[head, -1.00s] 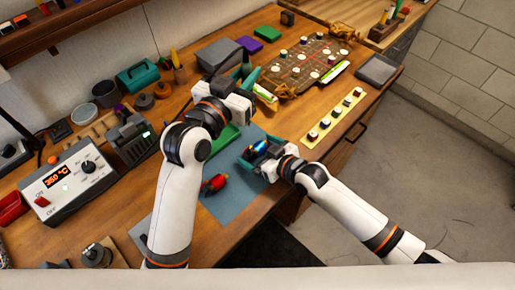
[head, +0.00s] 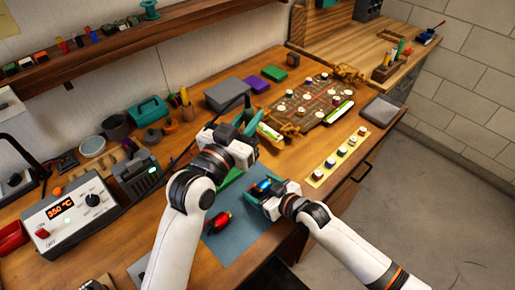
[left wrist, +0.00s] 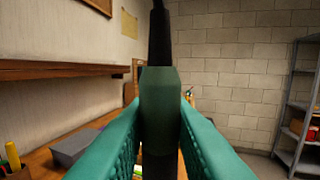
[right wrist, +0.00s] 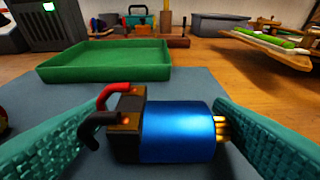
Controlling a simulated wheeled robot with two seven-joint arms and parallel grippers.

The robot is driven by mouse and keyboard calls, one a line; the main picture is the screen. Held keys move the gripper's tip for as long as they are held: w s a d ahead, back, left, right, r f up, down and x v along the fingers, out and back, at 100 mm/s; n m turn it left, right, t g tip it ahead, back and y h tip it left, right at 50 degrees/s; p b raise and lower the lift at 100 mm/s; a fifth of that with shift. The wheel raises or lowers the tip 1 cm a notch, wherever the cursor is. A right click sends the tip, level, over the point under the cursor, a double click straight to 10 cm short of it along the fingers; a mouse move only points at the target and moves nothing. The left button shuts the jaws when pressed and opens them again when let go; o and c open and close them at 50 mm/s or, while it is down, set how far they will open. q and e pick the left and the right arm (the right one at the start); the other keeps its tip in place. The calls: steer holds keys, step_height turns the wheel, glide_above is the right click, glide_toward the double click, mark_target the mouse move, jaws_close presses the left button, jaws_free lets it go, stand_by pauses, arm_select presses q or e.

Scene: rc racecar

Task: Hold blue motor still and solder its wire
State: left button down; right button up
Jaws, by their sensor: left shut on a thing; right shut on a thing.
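The blue motor (right wrist: 178,132) lies between the teal fingers of my right gripper (right wrist: 160,140), just above or on the mat; I cannot tell which. Its gold shaft faces the right finger. A red wire (right wrist: 113,92) and a black wire (right wrist: 100,128) curve from its black end cap. In the head view the motor (head: 264,184) is partly hidden by my right gripper (head: 268,200). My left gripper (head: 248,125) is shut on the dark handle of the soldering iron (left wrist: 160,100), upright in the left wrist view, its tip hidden. It is beyond and left of the motor.
A red motor (head: 218,222) lies on the blue-grey mat (head: 238,245). A green tray (right wrist: 110,62) stands behind the blue motor. The soldering station (head: 70,212) at left reads about 350 °C. The car chassis (head: 312,98) and a yellow strip (head: 325,172) lie to the right.

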arm_select(q)
steer(key=s+a+f+n+t+h, duration=0.1)
steer(key=s+a+f+t, duration=0.2)
steer(key=f, duration=0.4)
steer(key=shift+s+a+f+h, duration=0.3)
steer(key=shift+s+a+f, duration=0.1)
steer(key=shift+s, duration=0.3)
steer(key=shift+f, duration=1.1)
stand_by(4.0)
step_height(320, 180, up, 6)
steer(key=s+a, duration=0.2)
steer(key=shift+r, duration=0.25)
stand_by(0.4)
